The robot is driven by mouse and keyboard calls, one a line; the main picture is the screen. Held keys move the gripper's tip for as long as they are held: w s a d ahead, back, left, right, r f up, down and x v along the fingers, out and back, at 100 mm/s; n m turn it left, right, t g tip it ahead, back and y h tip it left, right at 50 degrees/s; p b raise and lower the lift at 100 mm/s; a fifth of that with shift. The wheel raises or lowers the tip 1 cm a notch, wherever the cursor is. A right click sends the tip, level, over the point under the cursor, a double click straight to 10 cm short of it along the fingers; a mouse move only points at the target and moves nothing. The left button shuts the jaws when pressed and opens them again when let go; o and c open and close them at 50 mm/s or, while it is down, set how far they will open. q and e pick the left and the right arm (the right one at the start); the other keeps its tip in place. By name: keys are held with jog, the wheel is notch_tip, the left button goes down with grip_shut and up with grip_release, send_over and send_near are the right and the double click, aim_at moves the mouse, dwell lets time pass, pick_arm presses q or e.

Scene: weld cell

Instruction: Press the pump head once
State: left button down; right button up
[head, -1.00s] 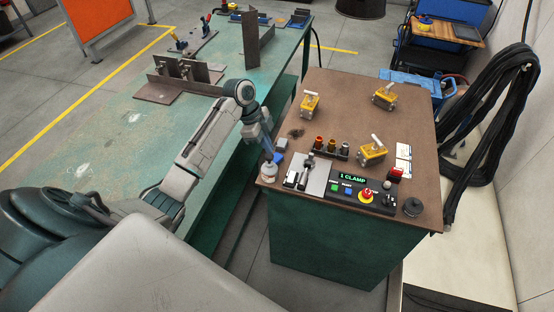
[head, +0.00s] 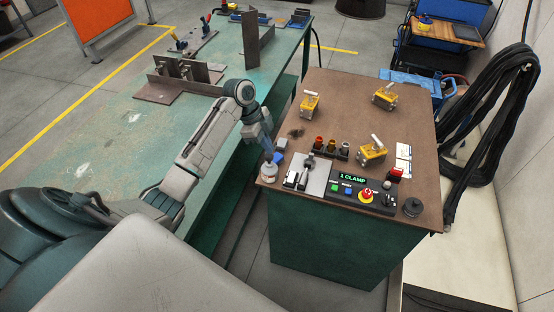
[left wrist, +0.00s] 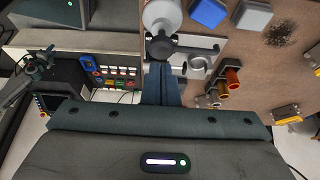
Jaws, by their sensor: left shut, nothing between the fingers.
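The pump bottle (head: 268,173) is white and stands at the near left corner of the brown-topped cabinet. In the left wrist view its white body (left wrist: 161,12) and black pump head (left wrist: 161,46) are at the top middle. My left gripper (head: 268,156) comes down over the bottle and hides most of its top in the head view. In the left wrist view the left gripper (left wrist: 161,66) is shut and empty, with its fingertips at the near edge of the pump head. I cannot tell whether they touch it. My right gripper is in neither view.
Close to the bottle are a blue block (head: 279,158), a metal plate with toggle clamps (head: 306,176) and several coloured sockets (head: 331,148). A control panel (head: 354,188) with a red button lies to the right. Yellow clamps (head: 372,151) stand farther back. The green bench (head: 120,145) is at left.

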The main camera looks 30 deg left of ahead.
pick_arm(q)
jog(key=shift+f, duration=0.15)
jog(key=shift+f+b, duration=0.65)
jog(key=shift+f, duration=0.65)
jog(key=shift+r, duration=0.15)
jog(key=shift+r+p, duration=1.2)
jog(key=shift+p, duration=0.1)
jog(key=shift+r, duration=0.1)
